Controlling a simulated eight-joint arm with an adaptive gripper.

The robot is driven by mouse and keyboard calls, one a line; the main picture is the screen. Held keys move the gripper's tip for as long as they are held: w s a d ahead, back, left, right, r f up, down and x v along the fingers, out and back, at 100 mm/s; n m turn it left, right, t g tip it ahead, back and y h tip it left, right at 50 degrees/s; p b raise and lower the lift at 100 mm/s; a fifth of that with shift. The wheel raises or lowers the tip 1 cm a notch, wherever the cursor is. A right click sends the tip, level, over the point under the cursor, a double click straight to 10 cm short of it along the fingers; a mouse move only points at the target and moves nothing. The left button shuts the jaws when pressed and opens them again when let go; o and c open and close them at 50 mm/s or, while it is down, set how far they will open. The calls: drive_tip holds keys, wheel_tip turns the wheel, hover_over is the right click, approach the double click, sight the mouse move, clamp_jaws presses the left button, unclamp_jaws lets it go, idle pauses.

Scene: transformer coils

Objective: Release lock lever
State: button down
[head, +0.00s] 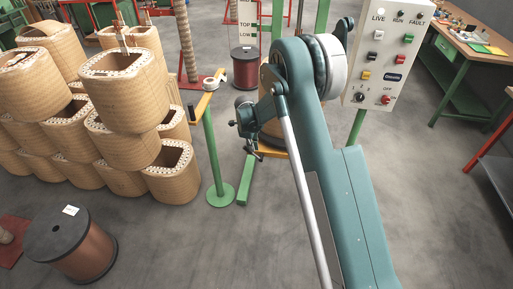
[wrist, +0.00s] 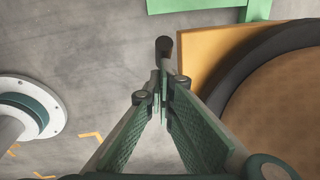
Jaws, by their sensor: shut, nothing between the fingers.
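In the wrist view, my gripper (wrist: 159,92) has its two green fingers drawn together at the tips, with nothing seen between them. A dark rod with a round end (wrist: 164,48) stands just beyond the fingertips. It may be the lock lever, but its full shape does not show, and I cannot tell whether the fingertips touch it. In the head view, my gripper (head: 250,150) hangs in front of the orange-and-green stand, and no lever can be made out there. My arm hides much of this stand.
An orange plate (wrist: 196,50) with a dark ring and tan disc lies close on the right of the fingers. A green beam (wrist: 205,5) crosses behind. A green post (head: 213,150) stands left of my gripper. Stacked tan coils (head: 125,105) fill the left. A control panel (head: 388,55) stands right.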

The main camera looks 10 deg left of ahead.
sight(246, 149)
drive_tip(key=shift+a+f+h, duration=0.4)
drive_tip(key=shift+a+h, duration=0.3)
drive_tip(key=shift+a, duration=0.05)
drive_tip(key=shift+a+f+b, duration=0.4)
drive_tip(key=shift+a+f, duration=0.35)
drive_tip(key=shift+a, duration=0.25)
drive_tip(key=shift+a+f+b, duration=0.25)
drive_tip(key=shift+a+f, duration=0.45)
drive_tip(key=shift+f, duration=0.25)
drive_tip(key=shift+a+f+b, duration=0.25)
drive_tip(key=shift+a+f, duration=0.4)
drive_tip(key=shift+f, duration=0.3)
drive_tip(key=shift+r, duration=0.1)
drive_tip(key=v, duration=1.1)
drive_tip(key=shift+r, duration=0.4)
drive_tip(key=shift+s+a, duration=0.1)
drive_tip(key=shift+r, duration=0.1)
